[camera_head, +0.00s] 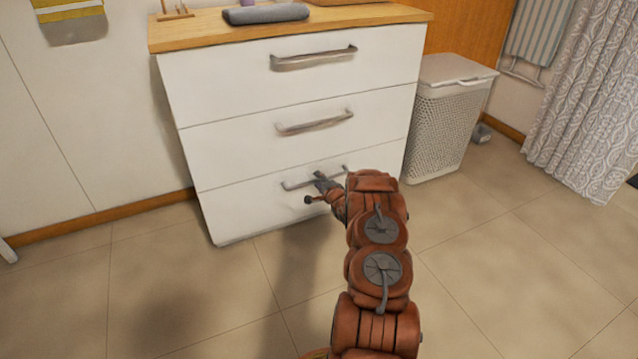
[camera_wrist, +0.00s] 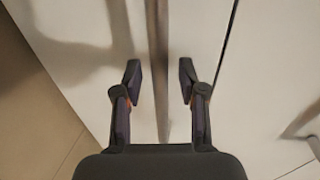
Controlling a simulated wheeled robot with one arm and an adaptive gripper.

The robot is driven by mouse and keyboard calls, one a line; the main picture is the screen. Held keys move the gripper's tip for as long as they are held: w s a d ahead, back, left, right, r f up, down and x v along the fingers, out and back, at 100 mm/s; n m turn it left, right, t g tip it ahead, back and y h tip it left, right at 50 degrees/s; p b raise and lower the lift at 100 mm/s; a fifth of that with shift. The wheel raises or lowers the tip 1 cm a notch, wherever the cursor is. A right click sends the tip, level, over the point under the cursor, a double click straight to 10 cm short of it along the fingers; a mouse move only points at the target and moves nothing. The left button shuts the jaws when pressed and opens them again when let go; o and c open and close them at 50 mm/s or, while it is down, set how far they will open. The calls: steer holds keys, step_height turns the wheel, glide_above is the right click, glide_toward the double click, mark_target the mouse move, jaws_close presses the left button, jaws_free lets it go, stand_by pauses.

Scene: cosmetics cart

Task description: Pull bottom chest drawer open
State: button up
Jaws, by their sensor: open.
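A white chest with three drawers and a wooden top stands ahead, and its bottom drawer (camera_head: 245,210) is closed, flush with the front. The bottom drawer's metal bar handle (camera_head: 297,184) is partly hidden behind my gripper (camera_head: 314,188). In the wrist view the handle (camera_wrist: 160,45) runs upright between the two open fingers of my gripper (camera_wrist: 160,82). The fingers stand apart on either side of the bar, with a gap on each side. The bottom drawer's front (camera_wrist: 85,50) fills the left of the wrist view.
The middle drawer handle (camera_head: 315,122) and top drawer handle (camera_head: 313,58) are above. A white laundry basket (camera_head: 448,120) stands close to the chest's right side. A patterned curtain (camera_head: 590,110) hangs at the right. The tiled floor (camera_head: 170,290) before the chest is clear.

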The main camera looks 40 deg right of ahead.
steer(key=shift+w, duration=0.15)
jaws_close()
stand_by(0.4)
